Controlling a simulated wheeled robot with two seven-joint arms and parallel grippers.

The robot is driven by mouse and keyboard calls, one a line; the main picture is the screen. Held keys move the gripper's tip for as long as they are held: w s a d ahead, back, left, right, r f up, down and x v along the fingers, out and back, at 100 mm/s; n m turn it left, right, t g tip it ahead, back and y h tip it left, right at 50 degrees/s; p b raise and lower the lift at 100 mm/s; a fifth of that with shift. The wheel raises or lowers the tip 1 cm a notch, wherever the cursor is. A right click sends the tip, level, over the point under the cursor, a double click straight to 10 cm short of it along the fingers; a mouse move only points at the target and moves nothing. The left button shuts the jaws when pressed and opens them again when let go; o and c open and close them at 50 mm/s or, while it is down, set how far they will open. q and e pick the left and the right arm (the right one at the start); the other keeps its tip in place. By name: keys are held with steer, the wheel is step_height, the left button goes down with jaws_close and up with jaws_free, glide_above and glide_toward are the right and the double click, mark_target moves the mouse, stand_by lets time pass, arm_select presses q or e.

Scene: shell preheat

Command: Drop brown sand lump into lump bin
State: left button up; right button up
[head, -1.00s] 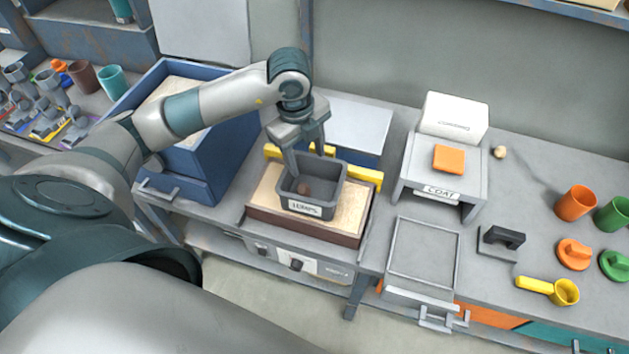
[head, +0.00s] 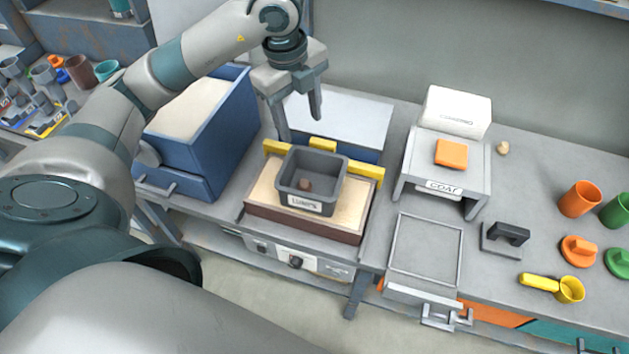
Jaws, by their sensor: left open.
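The lump bin (head: 311,203) is a dark grey open box with a "LUMPS" label on its front. It stands on a sand-topped tray with a brown front. The brown sand lump (head: 305,184) lies on the bin's floor, towards the left of the middle. My left gripper (head: 299,128) is open and empty, above and behind the bin, with its fingers pointing down and apart from the lump. My right gripper is not in view.
A blue sand box (head: 222,135) stands left of the tray. Yellow blocks (head: 365,171) edge the tray's back. A grey stand labelled "COAT" (head: 470,180) holds an orange block (head: 450,153). A pale lump (head: 503,148) lies right of it. An empty framed tray (head: 425,248) sits in front.

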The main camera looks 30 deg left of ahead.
arm_select(q)
step_height(320, 180, up, 7)
steer(key=shift+s+a, duration=0.15)
steer(key=shift+s, duration=0.3)
steer(key=shift+s, duration=0.15)
stand_by(0.9)
